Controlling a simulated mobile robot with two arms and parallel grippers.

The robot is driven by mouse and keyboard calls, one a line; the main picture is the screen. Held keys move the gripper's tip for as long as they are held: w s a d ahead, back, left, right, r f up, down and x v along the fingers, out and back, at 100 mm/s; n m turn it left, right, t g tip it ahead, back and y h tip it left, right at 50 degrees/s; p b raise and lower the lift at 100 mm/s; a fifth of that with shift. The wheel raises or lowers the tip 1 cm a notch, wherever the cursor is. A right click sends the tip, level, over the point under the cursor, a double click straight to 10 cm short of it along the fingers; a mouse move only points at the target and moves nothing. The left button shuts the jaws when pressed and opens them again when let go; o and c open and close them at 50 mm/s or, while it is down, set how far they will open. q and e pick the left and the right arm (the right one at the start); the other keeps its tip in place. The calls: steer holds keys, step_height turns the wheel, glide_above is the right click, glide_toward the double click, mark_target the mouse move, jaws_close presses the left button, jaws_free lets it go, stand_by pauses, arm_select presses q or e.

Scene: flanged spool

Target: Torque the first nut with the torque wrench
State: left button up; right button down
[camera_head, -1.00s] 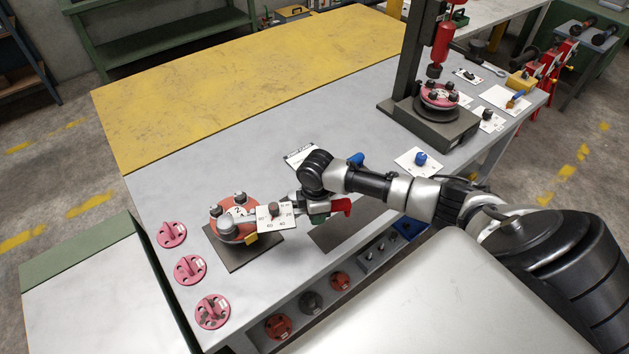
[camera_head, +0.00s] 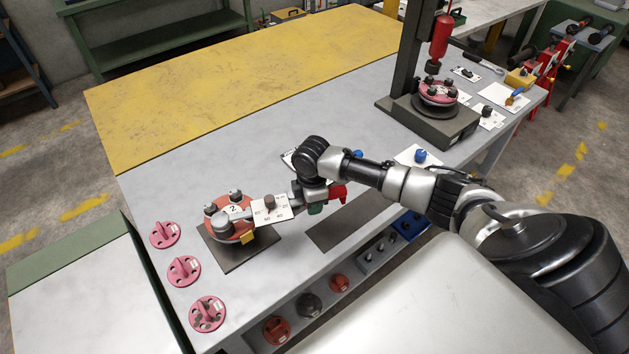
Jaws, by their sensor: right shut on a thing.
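The red flanged spool (camera_head: 236,231), labelled 2, sits on a dark square plate (camera_head: 215,253) at the left of the grey bench. Several grey nuts or studs stand on its top. The torque wrench, with a white dial plate (camera_head: 268,213) and a red handle end (camera_head: 338,193), reaches across to the spool. Its head (camera_head: 221,222) sits over the spool's near-left nut, which it hides. My right gripper (camera_head: 312,200) is shut on the wrench near its handle; my arm partly hides the jaws. My left gripper is out of view.
Several pink flanged discs (camera_head: 184,271) lie along the bench's left edge. A press with a red cylinder (camera_head: 440,40) stands at the back right over another pink spool (camera_head: 438,93). A yellow mat (camera_head: 230,80) covers the far side and is clear. A dark empty pad (camera_head: 345,222) lies near the front.

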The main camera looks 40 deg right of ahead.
steer(key=shift+r, duration=0.15)
steer(key=w+b, duration=0.1)
steer(key=w+n+b, duration=0.1)
steer(key=w, duration=0.1)
steer(key=w+d+n+b, duration=0.1)
steer(key=b, duration=0.1)
steer(key=shift+w, duration=0.4)
